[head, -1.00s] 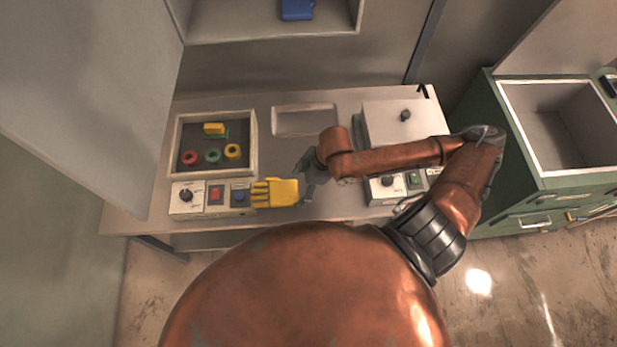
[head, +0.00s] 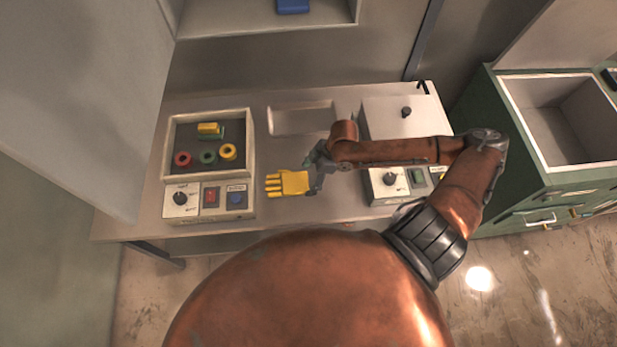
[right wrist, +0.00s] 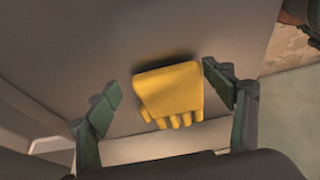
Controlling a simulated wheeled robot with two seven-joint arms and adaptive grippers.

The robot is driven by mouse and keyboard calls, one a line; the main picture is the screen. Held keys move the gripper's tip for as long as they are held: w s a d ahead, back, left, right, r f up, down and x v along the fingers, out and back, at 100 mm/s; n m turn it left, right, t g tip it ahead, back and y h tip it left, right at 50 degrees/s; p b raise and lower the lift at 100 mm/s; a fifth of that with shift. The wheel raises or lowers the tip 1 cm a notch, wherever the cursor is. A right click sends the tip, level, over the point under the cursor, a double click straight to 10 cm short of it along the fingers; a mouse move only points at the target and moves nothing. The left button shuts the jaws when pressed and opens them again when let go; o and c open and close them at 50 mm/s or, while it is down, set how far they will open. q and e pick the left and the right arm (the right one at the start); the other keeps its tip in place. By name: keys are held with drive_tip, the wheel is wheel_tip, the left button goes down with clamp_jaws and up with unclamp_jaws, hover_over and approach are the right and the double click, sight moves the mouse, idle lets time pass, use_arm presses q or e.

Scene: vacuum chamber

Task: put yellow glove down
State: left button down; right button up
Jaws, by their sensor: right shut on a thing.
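The yellow glove (head: 288,183) is at my right gripper (head: 316,172), above or on the table between the two control panels, its fingers pointing left. I cannot tell whether it touches the table. In the right wrist view the glove (right wrist: 170,93) lies between the two green fingers of my right gripper (right wrist: 160,82). The right gripper is shut on it, though the picture seems to show small gaps beside it. My left gripper is not in view.
A tray (head: 250,147) with coloured rings and a yellow piece stands at the left of the table (head: 290,212). A left control panel (head: 209,200) is in front of it. A shallow tray (head: 301,119), a pale box (head: 432,125) and a green cabinet (head: 500,190) stand around.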

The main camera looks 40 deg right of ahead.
drive_tip(key=shift+f, duration=0.2)
drive_tip(key=o, duration=1.1)
drive_tip(key=p+v, duration=0.2)
drive_tip(key=v, duration=1)
drive_tip(key=shift+a+r+p, duration=0.1)
drive_tip(key=shift+a+p, duration=0.05)
drive_tip(key=shift+p, duration=0.25)
